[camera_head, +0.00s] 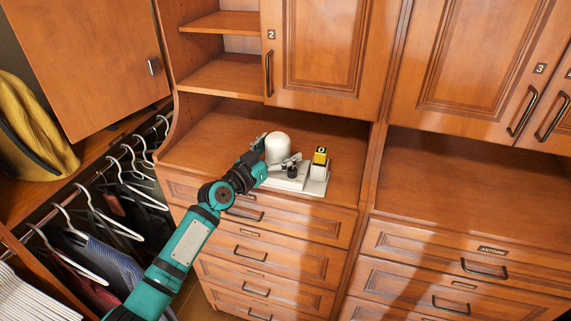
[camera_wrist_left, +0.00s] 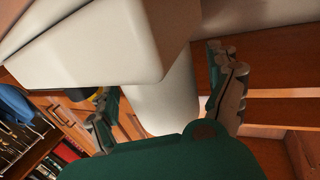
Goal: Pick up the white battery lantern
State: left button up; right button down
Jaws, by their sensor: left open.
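The white battery lantern (camera_head: 278,148) looks like a plain white rounded cylinder and stands upright on the wooden counter of the closet unit. My left gripper (camera_head: 274,153) is open, with one finger on each side of the lantern. In the left wrist view the white cylinder (camera_wrist_left: 165,103) shows between the two spread fingers (camera_wrist_left: 166,92), with a gap on the right side. Whether the left finger touches it I cannot tell. The lantern's lower part is partly hidden by my gripper in the head view. My right gripper is not in view.
A white flat device (camera_head: 314,186) with a yellow and black block (camera_head: 320,156) stands close right of the lantern. Cabinet doors (camera_head: 320,50) hang above and drawers (camera_head: 285,225) lie below. Hangers with clothes (camera_head: 95,225) are at left. The counter (camera_head: 215,140) is clear left of the lantern.

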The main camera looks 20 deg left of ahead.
pick_arm(q)
jog(key=c, duration=1.7)
jog(key=shift+r, duration=0.15)
jog(key=shift+c, duration=0.5)
jog(key=shift+r, duration=0.1)
